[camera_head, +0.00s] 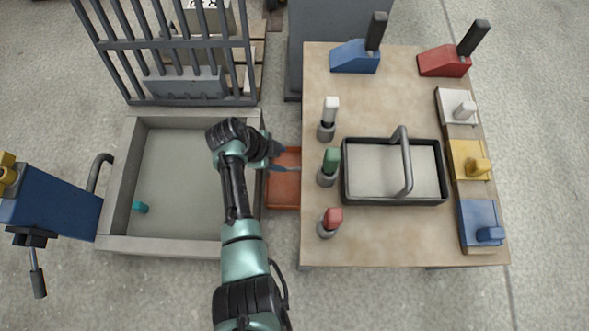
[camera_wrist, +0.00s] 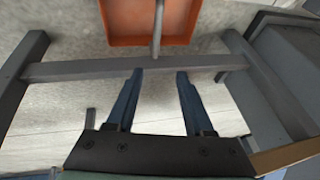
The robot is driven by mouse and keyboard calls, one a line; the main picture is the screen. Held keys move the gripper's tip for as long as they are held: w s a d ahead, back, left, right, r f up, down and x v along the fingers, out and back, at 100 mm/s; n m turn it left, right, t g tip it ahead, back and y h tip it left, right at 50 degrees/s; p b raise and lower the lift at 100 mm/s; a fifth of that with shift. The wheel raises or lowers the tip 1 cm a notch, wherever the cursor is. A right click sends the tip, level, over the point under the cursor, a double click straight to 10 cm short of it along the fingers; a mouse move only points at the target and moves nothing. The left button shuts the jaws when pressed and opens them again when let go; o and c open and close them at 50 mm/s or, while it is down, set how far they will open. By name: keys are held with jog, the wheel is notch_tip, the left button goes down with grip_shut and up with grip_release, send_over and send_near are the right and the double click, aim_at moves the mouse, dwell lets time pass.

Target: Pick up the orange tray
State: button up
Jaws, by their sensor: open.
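The orange tray (camera_head: 284,192) is low down in the gap between the concrete mould and the table, partly hidden by my arm in the head view. In the wrist view the orange tray (camera_wrist: 190,22) is at the top centre, cut off by the frame edge, with a grey handle (camera_wrist: 157,30) above it. My gripper (camera_head: 297,168) is over the gap by the table's left edge. In the wrist view my gripper (camera_wrist: 160,73) is open and empty, its fingers pointing toward the tray, apart from it and its handle.
A grey bar frame (camera_wrist: 75,71) crosses the wrist view close to my fingertips. The table (camera_head: 400,240) carries a black-rimmed caddy (camera_head: 365,198) and several coloured tools. The walled mould (camera_head: 180,170) is left, with a barred rack (camera_head: 175,43) behind it and a blue device (camera_head: 50,205) beside it.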

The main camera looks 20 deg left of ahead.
aim_at(295, 169)
jog(key=b+x, duration=0.1)
jog(key=x, duration=0.1)
jog(key=b+x, duration=0.2)
jog(key=x, duration=0.1)
jog(key=s+b+x, duration=0.1)
jog(key=b+x, duration=0.1)
jog(key=x, duration=0.1)
jog(key=shift+f, duration=0.25)
jog(key=b+x, duration=0.4)
jog(key=b, duration=0.1)
jog(key=shift+a+f, duration=0.15)
jog(key=shift+f, duration=0.3)
jog(key=shift+w+f+b, duration=0.15)
jog(key=shift+b, duration=0.15)
grip_shut()
dwell(0.6)
